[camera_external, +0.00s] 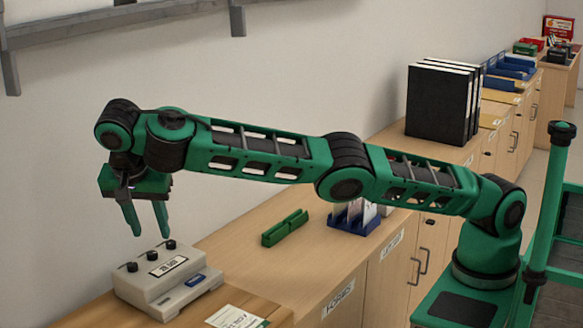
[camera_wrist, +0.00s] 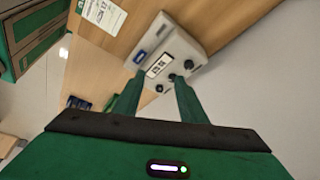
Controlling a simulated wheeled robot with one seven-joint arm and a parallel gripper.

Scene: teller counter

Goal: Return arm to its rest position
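My green arm stretches leftward over the wooden counter (camera_external: 250,245) in the external view, bent at the elbow and wrist. My gripper (camera_external: 147,228) points down above a grey box with black knobs (camera_external: 150,289), with its fingertips close over the top. The fingers are apart and nothing shows between them. In the wrist view my gripper (camera_wrist: 160,76) also shows two parted green fingers, with the grey box (camera_wrist: 196,38) beyond the tips. I cannot tell whether a fingertip touches a knob.
A green holder (camera_external: 285,228), a blue holder with cards (camera_external: 354,217) and black binders (camera_external: 440,103) stand along the counter. A paper card (camera_external: 236,317) lies near the grey box. A wall shelf (camera_external: 120,18) is above the arm. Trays (camera_external: 510,72) stand farther back.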

